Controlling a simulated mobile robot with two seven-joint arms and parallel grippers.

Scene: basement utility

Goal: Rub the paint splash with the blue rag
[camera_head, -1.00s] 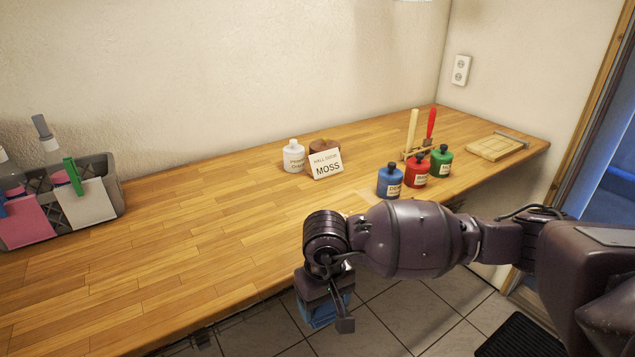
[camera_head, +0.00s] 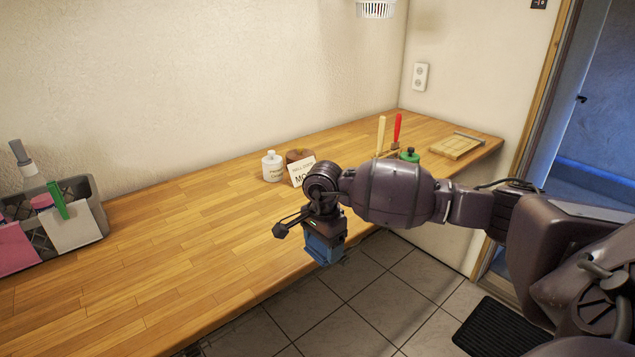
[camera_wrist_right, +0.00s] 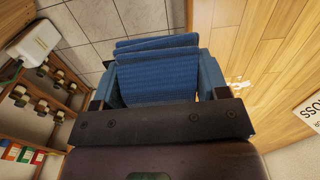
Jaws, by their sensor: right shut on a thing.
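My right gripper (camera_head: 322,238) is shut on the blue rag (camera_head: 326,252) and hangs pointing down at the front edge of the wooden workbench (camera_head: 190,235). In the right wrist view the folded, ribbed rag (camera_wrist_right: 158,75) fills the space between the fingers, with floor tiles behind it and bench wood to its right. A small whitish mark (camera_wrist_right: 238,85), which looks like the paint splash, shows on the wood right of the rag, apart from it. I cannot make it out in the head view, where my right arm covers part of the bench. My left gripper is out of view.
A white bottle (camera_head: 272,166), a brown pot (camera_head: 298,156) and a MOSS card (camera_head: 302,173) stand mid-bench. Behind my arm are a green bottle (camera_head: 409,156) and upright tools (camera_head: 397,130). A grey basket (camera_head: 88,205) stands left. The bench's left-middle is clear.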

